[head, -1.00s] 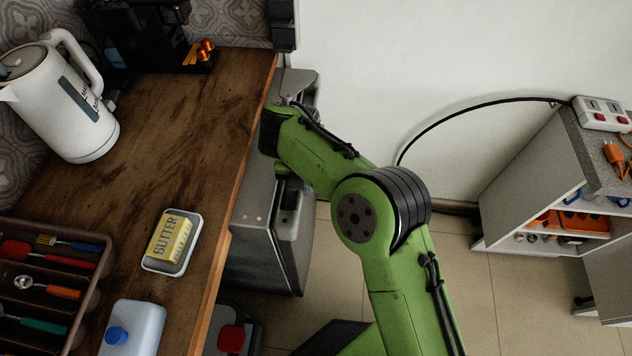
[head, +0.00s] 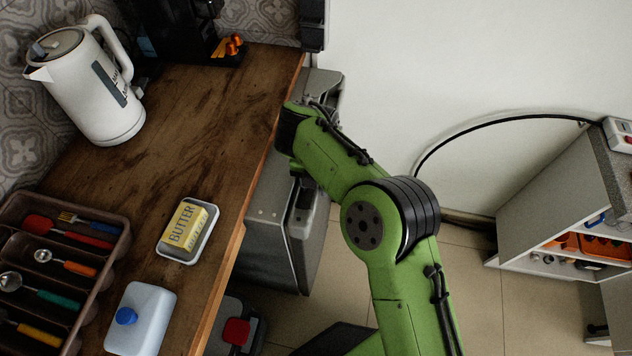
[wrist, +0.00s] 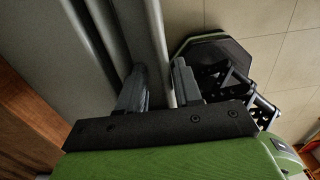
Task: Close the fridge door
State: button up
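The grey fridge (head: 268,225) stands under the wooden counter in the head view, by the wall. Its door (head: 304,245) is the darker slab on its right side; my green arm partly hides it, and I cannot tell how far it stands ajar. The head view hides my fingertips behind the arm and counter edge. In the wrist view, my gripper (wrist: 160,88) has its two fingers apart beside grey fridge panels. A pale upright edge (wrist: 157,35) runs in line with the gap between them. I cannot tell whether the fingers touch it.
On the counter (head: 205,120) are a white kettle (head: 90,85), a butter dish (head: 208,246), a bottle with a blue cap (head: 148,315) and a utensil tray (head: 118,250). A grey shelf unit (head: 535,205) stands at the right. Tiled floor (head: 465,285) lies open between.

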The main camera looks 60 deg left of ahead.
notch_tip(320, 180, up, 16)
jog(key=p, duration=0.7)
jog(key=shift+f, duration=0.15)
